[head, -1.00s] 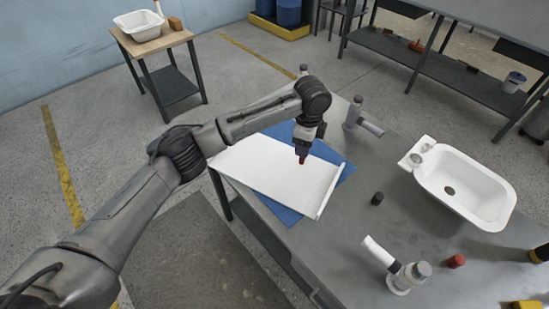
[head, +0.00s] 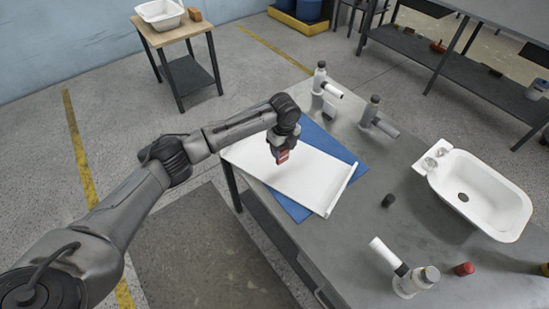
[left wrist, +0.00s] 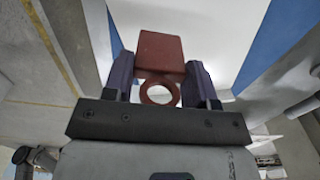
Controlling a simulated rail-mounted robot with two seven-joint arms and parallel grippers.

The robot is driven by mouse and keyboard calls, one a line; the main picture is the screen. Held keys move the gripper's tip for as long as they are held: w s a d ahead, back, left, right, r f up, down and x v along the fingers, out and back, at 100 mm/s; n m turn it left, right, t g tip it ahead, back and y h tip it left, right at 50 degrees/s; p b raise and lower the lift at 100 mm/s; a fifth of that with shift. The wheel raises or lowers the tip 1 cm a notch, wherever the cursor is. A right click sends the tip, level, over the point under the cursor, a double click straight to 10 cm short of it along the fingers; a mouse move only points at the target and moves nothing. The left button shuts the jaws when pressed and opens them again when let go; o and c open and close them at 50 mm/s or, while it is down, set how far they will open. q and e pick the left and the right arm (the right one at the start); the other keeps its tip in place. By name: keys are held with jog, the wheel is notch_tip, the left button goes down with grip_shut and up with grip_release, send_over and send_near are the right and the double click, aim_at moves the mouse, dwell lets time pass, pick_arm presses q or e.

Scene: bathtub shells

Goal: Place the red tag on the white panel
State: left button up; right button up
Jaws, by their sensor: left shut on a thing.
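The red tag (head: 282,156) is in my left gripper (head: 281,149), over the left part of the white panel (head: 305,180) in the head view. In the left wrist view the tag (left wrist: 160,52) is a red block with a ring below it, between the two dark fingers of my left gripper (left wrist: 160,75). The gripper is shut on it. The white panel lies on a blue mat (head: 346,160) and has a raised rim at its right end. I cannot tell whether the tag touches the panel. My right gripper is not in view.
A grey table (head: 370,215) carries a small white tub (head: 485,197), a dark cylinder (head: 388,200), a red cylinder (head: 464,269) and several clamp-like fixtures, one at the front (head: 410,275). Bare table lies right of the panel. A side stand (head: 178,40) holds another tub.

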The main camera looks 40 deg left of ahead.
pick_arm(q)
jog(key=shift+s+a+f+b, duration=0.25)
jog(key=shift+a+f, duration=0.15)
jog(key=shift+f, duration=0.55)
jog(key=shift+s+a+f+b, duration=0.1)
jog(key=shift+s+a+f, duration=0.25)
jog(key=shift+f, duration=0.6)
jog(key=shift+s+a+f+b, duration=0.2)
jog(key=shift+a+f, duration=0.25)
jog(key=shift+f, duration=0.5)
jog(key=shift+f, duration=0.15)
jog(key=o, duration=0.9)
notch_tip(320, 180, up, 12)
jog(key=shift+r+p, duration=0.15)
jog(key=shift+p, duration=0.9)
